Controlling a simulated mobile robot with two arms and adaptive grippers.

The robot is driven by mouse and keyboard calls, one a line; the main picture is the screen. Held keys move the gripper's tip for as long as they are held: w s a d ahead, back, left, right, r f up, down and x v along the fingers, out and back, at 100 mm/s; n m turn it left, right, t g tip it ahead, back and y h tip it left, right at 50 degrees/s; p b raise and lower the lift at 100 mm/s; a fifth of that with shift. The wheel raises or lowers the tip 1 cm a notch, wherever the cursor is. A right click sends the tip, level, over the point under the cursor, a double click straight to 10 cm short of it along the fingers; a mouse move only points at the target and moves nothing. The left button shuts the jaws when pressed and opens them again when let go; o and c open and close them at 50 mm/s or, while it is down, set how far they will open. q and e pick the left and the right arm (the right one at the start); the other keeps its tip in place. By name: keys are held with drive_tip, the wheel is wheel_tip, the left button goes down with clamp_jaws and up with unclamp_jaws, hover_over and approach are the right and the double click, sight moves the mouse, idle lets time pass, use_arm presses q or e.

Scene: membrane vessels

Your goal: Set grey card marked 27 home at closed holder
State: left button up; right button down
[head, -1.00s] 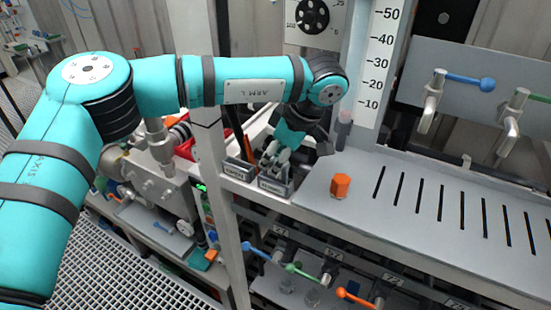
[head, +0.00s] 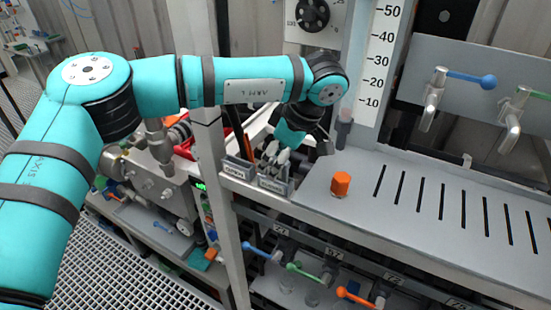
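Two small grey card holders stand side by side at the left end of the grey ledge: a left holder (head: 238,169) and a right holder (head: 272,185). Each has a front label too small to read surely, so I cannot tell which is the closed one. Several pale grey upright pieces (head: 271,155), seemingly cards, show at the right holder; no number 27 is readable. My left gripper (head: 285,150) points down right at these pieces, above the right holder. Its fingertips are mostly hidden, so its grip is unclear. My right gripper is out of view.
An orange hexagonal knob (head: 340,184) stands on the ledge to the right of the holders. A slotted grey panel (head: 440,200) extends right. An upright post (head: 211,130) stands close left. Coloured valve levers, one blue (head: 470,79), sit above right and below.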

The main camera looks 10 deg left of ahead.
use_arm(q)
drive_tip(key=shift+r, duration=0.2)
drive_tip(key=v, duration=1.1)
drive_tip(key=shift+r, duration=0.3)
drive_tip(key=shift+s+d, duration=0.1)
drive_tip(key=shift+d, duration=0.05)
